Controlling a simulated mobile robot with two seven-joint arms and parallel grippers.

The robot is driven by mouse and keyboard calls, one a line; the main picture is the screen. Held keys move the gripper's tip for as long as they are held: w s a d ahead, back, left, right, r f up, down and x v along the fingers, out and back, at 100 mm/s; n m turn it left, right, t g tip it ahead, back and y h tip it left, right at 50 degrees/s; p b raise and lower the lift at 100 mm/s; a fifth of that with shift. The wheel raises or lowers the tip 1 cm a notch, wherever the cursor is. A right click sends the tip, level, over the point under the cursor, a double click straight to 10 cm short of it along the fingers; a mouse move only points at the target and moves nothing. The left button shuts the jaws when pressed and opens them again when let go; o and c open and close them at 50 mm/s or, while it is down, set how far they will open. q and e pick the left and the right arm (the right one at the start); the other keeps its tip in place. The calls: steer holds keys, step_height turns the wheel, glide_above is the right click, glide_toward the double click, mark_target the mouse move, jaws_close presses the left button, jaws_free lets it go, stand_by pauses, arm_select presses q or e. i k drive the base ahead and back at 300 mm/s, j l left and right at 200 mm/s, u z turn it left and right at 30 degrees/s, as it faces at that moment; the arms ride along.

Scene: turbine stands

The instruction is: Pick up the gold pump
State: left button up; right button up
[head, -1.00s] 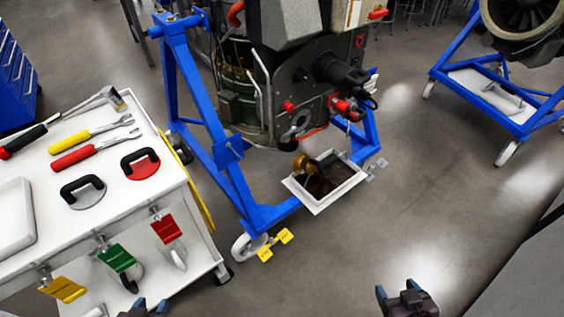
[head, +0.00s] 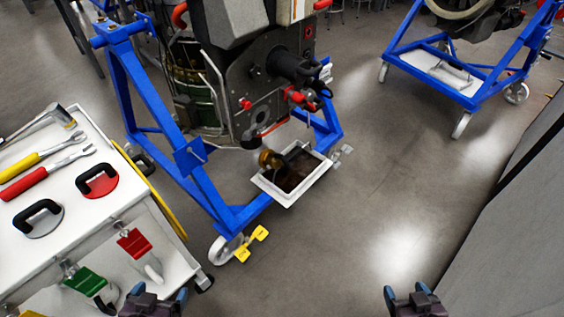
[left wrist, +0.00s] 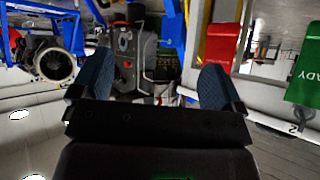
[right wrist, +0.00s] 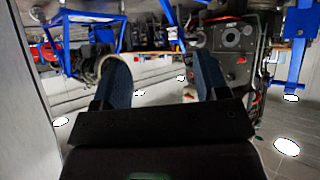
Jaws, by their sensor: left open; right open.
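The gold pump (head: 268,160) sits at the left side of a white-rimmed tray (head: 316,180) with a dark inside, low on the blue turbine stand. Its lower part is hard to make out against the dark tray. My left gripper (head: 158,292) is open and empty at the bottom of the head view, well short of the pump. My right gripper (head: 411,290) is open and empty at the bottom right, also far from it. The left wrist view shows open fingers (left wrist: 160,85); the right wrist view shows open fingers (right wrist: 165,85). I cannot make out the pump in either wrist view.
A blue stand (head: 190,160) carries the engine (head: 245,90) above the tray. A white tool cart (head: 130,190) stands at the left, close to my left gripper. A grey wall or panel (head: 520,230) rises at the right. Open floor (head: 350,220) lies between.

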mark_target(268, 160)
steer(key=k+j+z, duration=0.1)
steer(key=j+z, duration=0.35)
steer(key=k+j+z, duration=0.1)
steer(key=j+z, duration=0.15)
steer(key=z, duration=0.25)
steer(key=k+j+z, duration=0.2)
steer(key=z, duration=0.25)
steer(key=i+j, duration=0.3)
steer(key=i, duration=0.15)
